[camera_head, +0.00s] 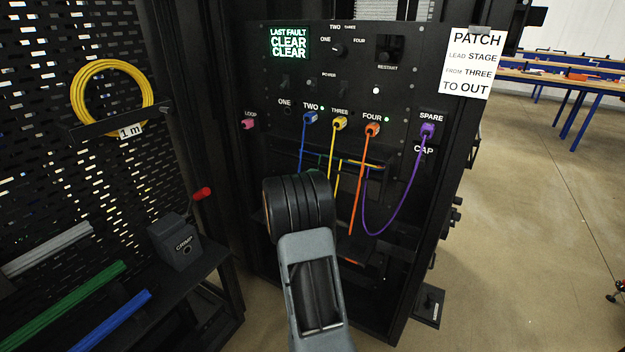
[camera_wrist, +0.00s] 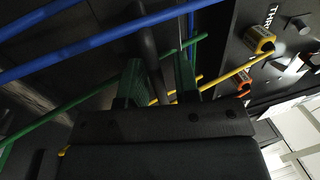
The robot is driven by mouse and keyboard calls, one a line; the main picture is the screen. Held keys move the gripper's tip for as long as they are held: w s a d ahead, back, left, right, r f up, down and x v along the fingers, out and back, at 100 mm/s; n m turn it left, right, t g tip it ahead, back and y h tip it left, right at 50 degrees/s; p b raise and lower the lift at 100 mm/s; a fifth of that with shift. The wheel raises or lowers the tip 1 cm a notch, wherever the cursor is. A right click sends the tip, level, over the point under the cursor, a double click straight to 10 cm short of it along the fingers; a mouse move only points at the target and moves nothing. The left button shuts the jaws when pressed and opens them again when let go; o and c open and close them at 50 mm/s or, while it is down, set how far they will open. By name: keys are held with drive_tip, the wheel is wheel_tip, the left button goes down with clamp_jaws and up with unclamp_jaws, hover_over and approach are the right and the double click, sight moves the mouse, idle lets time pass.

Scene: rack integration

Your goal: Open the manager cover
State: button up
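The cable manager (camera_head: 385,159), a dark horizontal piece below the row of ports on the black rack panel, has blue, yellow and orange leads passing by it. I cannot make out whether its cover is open or shut. My arm's wrist stands in front of its lower middle and hides my gripper in the head view. In the wrist view my gripper (camera_wrist: 160,82) has two green-padded fingers spread apart. A dark bar (camera_wrist: 144,38) shows between and beyond them; I cannot tell whether they touch it. Blue, green and yellow leads cross close around the fingers.
A blue plug (camera_head: 310,118), yellow plug (camera_head: 340,123), orange plug (camera_head: 373,129) and purple plug (camera_head: 428,130) sit in ports. The purple lead (camera_head: 395,228) hangs in a loop. A crimp box (camera_head: 175,245) stands on a shelf at left. Open floor lies right.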

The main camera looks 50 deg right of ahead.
drive_tip(key=shift+o, duration=0.5)
drive_tip(key=shift+a, duration=0.1)
drive_tip(key=v, duration=1.3)
drive_tip(key=shift+a+p, duration=0.3)
drive_tip(key=shift+p, duration=0.05)
drive_tip(key=shift+s+f, duration=0.1)
